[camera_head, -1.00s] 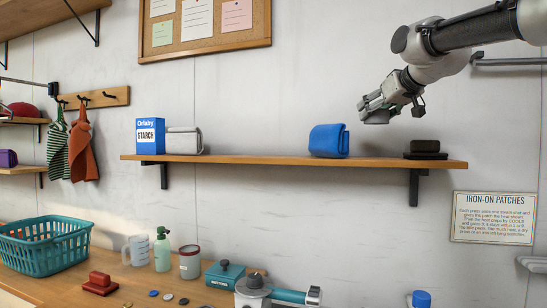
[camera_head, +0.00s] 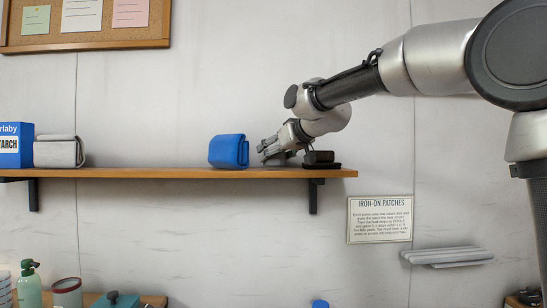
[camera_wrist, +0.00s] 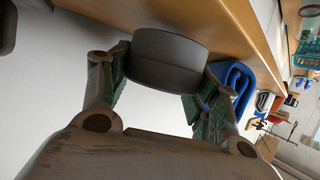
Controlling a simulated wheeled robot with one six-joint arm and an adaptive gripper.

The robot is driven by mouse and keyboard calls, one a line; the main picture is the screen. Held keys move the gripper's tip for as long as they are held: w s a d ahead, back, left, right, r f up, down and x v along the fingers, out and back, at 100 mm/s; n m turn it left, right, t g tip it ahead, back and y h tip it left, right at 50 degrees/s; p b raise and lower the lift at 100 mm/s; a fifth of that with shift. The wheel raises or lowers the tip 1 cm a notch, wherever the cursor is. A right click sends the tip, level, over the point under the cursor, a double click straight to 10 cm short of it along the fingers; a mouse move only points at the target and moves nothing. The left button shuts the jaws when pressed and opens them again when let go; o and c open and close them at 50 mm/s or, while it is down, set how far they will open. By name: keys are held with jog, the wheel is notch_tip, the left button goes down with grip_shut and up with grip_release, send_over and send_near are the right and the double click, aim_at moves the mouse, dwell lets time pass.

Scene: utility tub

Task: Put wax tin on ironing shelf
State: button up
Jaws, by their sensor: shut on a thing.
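The wax tin (camera_wrist: 168,60) is a short, dark grey round tin. My gripper (camera_wrist: 164,78) is shut on it, with a green-padded finger on each side. In the head view my gripper (camera_head: 272,152) is low over the wooden ironing shelf (camera_head: 190,173), between a blue folded pouch (camera_head: 229,151) and a dark block-like object (camera_head: 320,158). The tin is small and partly hidden there; I cannot tell whether it touches the board. The shelf also shows in the wrist view (camera_wrist: 228,22), beside and behind the tin.
A grey pouch (camera_head: 60,151) and a blue starch box (camera_head: 14,146) stand at the shelf's left. The sign (camera_head: 380,219) hangs below its right end. The board between the grey and blue pouches is clear.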

jog(key=shift+f, duration=0.6)
jog(key=o, duration=1.1)
jog(key=shift+f, duration=0.1)
jog(key=shift+o, duration=0.2)
jog(key=shift+s+d+r, duration=0.1)
jog(key=shift+s+r, duration=0.05)
jog(key=shift+r, duration=0.05)
jog(key=v, duration=1.2)
jog(key=s+d+f+m+g+h, duration=0.3)
jog(key=s+d+f+h, duration=0.2)
jog(key=s+d+f, duration=1.05)
jog(key=s+d+f+m+g+h, duration=0.2)
jog(key=s+d+f+m+g, duration=0.1)
jog(key=s+d+f, duration=0.8)
jog(key=s+f+g, duration=0.1)
jog(key=s+f, duration=0.2)
jog(key=s, duration=0.1)
jog(key=shift+f, duration=0.25)
